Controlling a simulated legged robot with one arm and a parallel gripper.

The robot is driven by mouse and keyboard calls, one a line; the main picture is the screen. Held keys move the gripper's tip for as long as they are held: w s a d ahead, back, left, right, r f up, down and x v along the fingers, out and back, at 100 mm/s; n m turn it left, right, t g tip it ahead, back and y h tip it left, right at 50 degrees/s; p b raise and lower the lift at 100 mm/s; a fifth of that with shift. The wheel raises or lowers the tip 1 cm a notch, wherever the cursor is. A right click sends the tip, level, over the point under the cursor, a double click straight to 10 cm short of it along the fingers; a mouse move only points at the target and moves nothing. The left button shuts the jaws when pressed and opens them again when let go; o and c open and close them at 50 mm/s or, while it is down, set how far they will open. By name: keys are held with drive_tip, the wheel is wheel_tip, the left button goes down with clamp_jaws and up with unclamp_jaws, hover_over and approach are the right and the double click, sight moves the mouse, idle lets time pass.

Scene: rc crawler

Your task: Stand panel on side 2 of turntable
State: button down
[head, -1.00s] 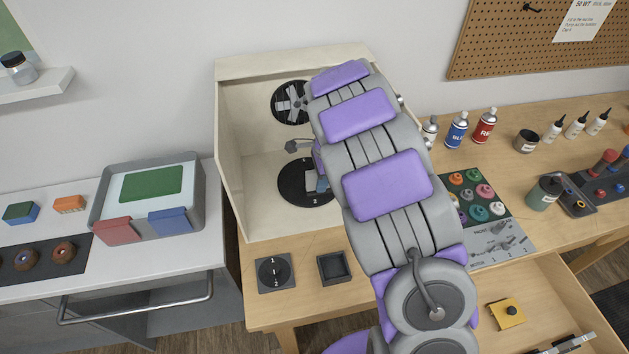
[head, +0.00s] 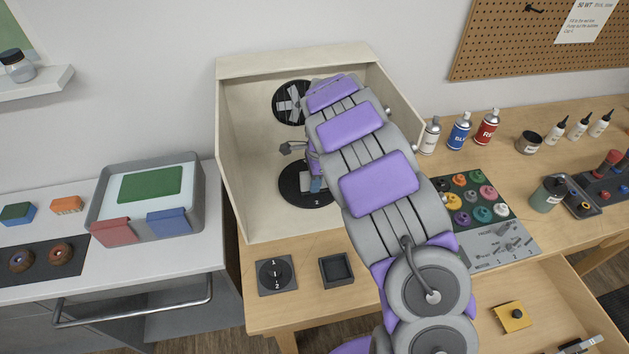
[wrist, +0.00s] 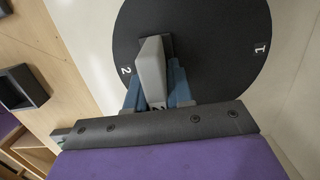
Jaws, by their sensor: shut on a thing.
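The turntable (head: 297,199) is a black disc on the floor of the pale booth. In the wrist view the turntable (wrist: 215,60) bears a white "2" near my gripper and a "1" on the far right. The light grey panel (wrist: 152,66) stands up at the side marked 2, close to the disc; I cannot tell whether it rests fully on it. My gripper (wrist: 158,88) has blue-grey fingers on both sides of the panel and is shut on it. In the head view my arm hides most of the gripper.
Booth walls (head: 232,150) enclose the turntable on the left, back and right. A fan (head: 292,103) and a small nozzle-like fitting (head: 292,147) are behind it. A numbered dial (head: 276,274) and a square black tray (head: 336,269) lie in front. Spray cans (head: 459,131) stand right.

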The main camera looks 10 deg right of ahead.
drive_tip(key=c, duration=1)
unclamp_jaws()
drive_tip(key=shift+a+f, duration=0.1)
drive_tip(key=shift+a, duration=0.2)
drive_tip(key=shift+d, duration=0.25)
drive_tip(key=r+p, duration=0.1)
drive_tip(key=r, duration=0.2)
drive_tip(key=r+p, duration=0.1)
drive_tip(key=r, duration=0.3)
drive_tip(key=d+r+p, duration=0.1)
drive_tip(key=r, duration=0.3)
drive_tip(key=shift+d+r, duration=0.1)
drive_tip(key=shift+r, duration=0.45)
drive_tip(key=shift+s+d+r, duration=0.15)
drive_tip(key=shift+s+r, duration=0.15)
drive_tip(key=s+d+r+n, duration=0.1)
drive_tip(key=s+r+n, duration=0.4)
drive_tip(key=s, duration=0.5)
drive_tip(key=s+a+n+g, duration=0.1)
drive_tip(key=s+n, duration=0.5)
drive_tip(key=s, duration=0.9)
drive_tip(key=s+a+r+n+h, duration=0.1)
drive_tip(key=s+n, duration=0.6)
drive_tip(key=s, duration=0.9)
drive_tip(key=shift+s+a+r+g, duration=0.15)
drive_tip(key=shift+s+a+g, duration=0.15)
drive_tip(key=shift+a+g, duration=0.1)
